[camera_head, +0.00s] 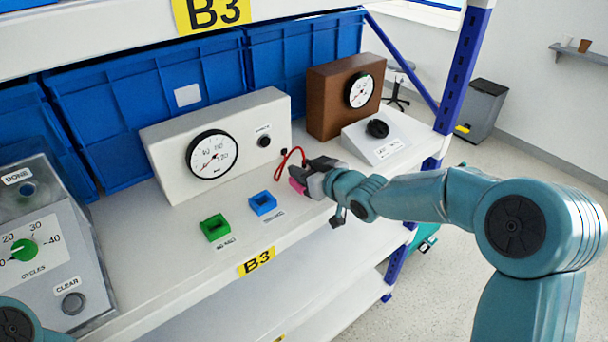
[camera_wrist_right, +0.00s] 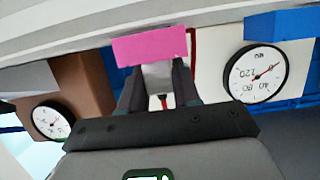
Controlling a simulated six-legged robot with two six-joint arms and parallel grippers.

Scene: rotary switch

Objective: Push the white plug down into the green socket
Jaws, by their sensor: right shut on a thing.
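My right gripper (camera_head: 306,180) is shut on the white plug, right of the sockets and above the shelf board. In the right wrist view the white plug (camera_wrist_right: 158,76) sits between the two fingers, with a pink block (camera_wrist_right: 150,47) at their tips. The green socket (camera_head: 215,228) is an open-topped block near the shelf's front edge, apart from the plug. Its inside is partly shaded. My left gripper is out of view.
A blue socket (camera_head: 262,203) stands between the green socket and my right gripper. Behind are a white gauge box (camera_head: 175,145), a brown gauge box (camera_head: 325,95) and a black-knob box (camera_head: 385,148). A grey timer box (camera_head: 50,240) stands left. The shelf board around the green socket is clear.

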